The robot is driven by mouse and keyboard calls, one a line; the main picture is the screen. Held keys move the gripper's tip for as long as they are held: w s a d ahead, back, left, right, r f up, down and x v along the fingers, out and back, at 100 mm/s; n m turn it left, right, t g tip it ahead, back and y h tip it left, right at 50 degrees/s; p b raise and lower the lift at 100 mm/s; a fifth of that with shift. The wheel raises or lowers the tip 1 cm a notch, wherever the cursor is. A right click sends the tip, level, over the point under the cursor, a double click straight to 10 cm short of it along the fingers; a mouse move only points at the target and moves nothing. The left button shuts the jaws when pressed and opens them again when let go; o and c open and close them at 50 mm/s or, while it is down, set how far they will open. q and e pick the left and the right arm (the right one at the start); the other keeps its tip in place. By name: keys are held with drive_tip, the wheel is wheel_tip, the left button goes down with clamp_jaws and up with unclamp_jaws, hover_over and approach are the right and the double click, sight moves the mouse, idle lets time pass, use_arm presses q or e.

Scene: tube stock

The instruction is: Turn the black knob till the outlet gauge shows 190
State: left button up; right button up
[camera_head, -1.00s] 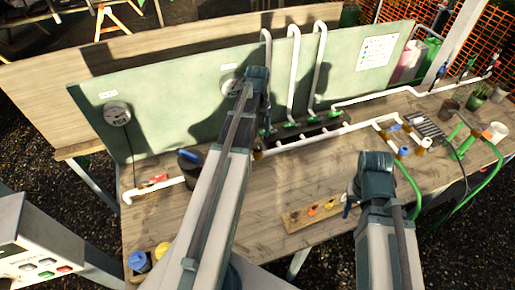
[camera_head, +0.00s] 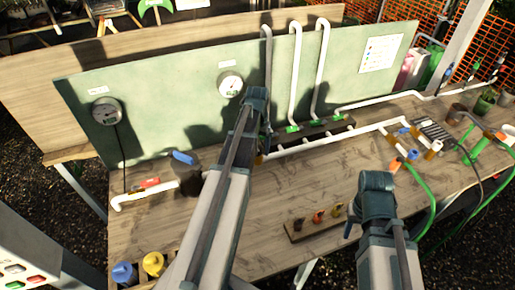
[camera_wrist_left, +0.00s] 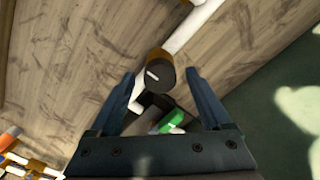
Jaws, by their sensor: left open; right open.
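The black knob (camera_wrist_left: 158,72), a round cap with a white mark, shows in the left wrist view on a white pipe. My left gripper (camera_wrist_left: 163,82) is open, its two fingers on either side of the knob with gaps visible. In the head view my left arm hides the knob and this gripper. Two round gauges stand on the green panel, a left gauge (camera_head: 106,111) and a right gauge (camera_head: 230,85). Their labels and readings are too small to read. My right gripper (camera_head: 352,220) is open, mostly hidden under its wrist, above the bench front.
A dark cylinder with a blue top (camera_head: 187,178) stands left of my left arm. A wooden strip with small coloured pieces (camera_head: 316,222) lies near my right gripper. White pipes (camera_head: 295,75) and green hoses (camera_head: 425,198) occupy the back and right.

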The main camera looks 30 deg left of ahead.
use_arm(q)
clamp_jaws()
drive_tip(key=shift+n, duration=0.3)
drive_tip(key=n, duration=0.2)
drive_tip(key=shift+n, duration=0.4)
drive_tip(key=n, duration=0.3)
drive_tip(key=shift+n, duration=0.4)
drive_tip(key=n, duration=0.6)
drive_tip(key=shift+n, duration=0.4)
